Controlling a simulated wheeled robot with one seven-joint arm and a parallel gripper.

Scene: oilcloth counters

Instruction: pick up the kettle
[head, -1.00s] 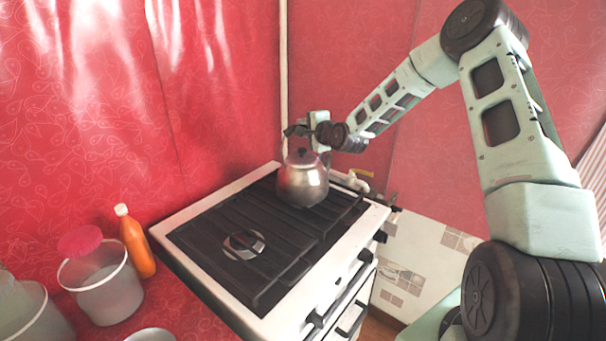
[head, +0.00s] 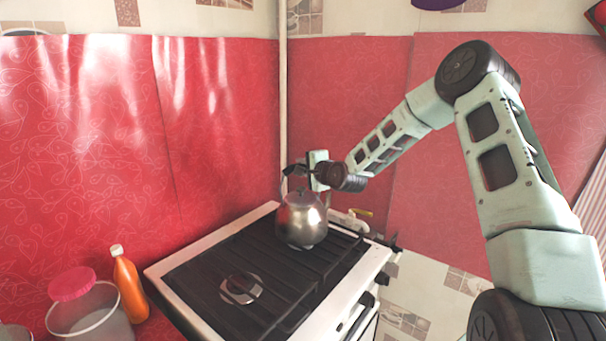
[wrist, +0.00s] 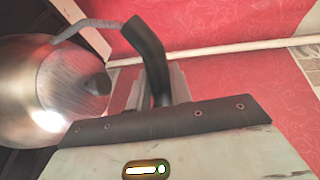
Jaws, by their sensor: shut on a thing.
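The silver kettle (head: 302,222) is at the back right part of the black-grated stove (head: 215,265), upright or nearly so. I cannot tell whether its base touches the grate. My gripper (head: 297,174) is just above the kettle, shut on its black handle. In the wrist view, the dark curved handle (wrist: 148,45) passes between the fingers of my gripper (wrist: 160,90). The kettle's shiny body (wrist: 65,95) and dark lid knob fill the left side there. The fingers partly hide the handle in the head view.
An orange bottle (head: 129,288) and a clear container with a pink lid (head: 72,284) stand left of the stove. A red wall covering (head: 220,120) and a vertical pipe (head: 283,110) are close behind. The front left grate is clear.

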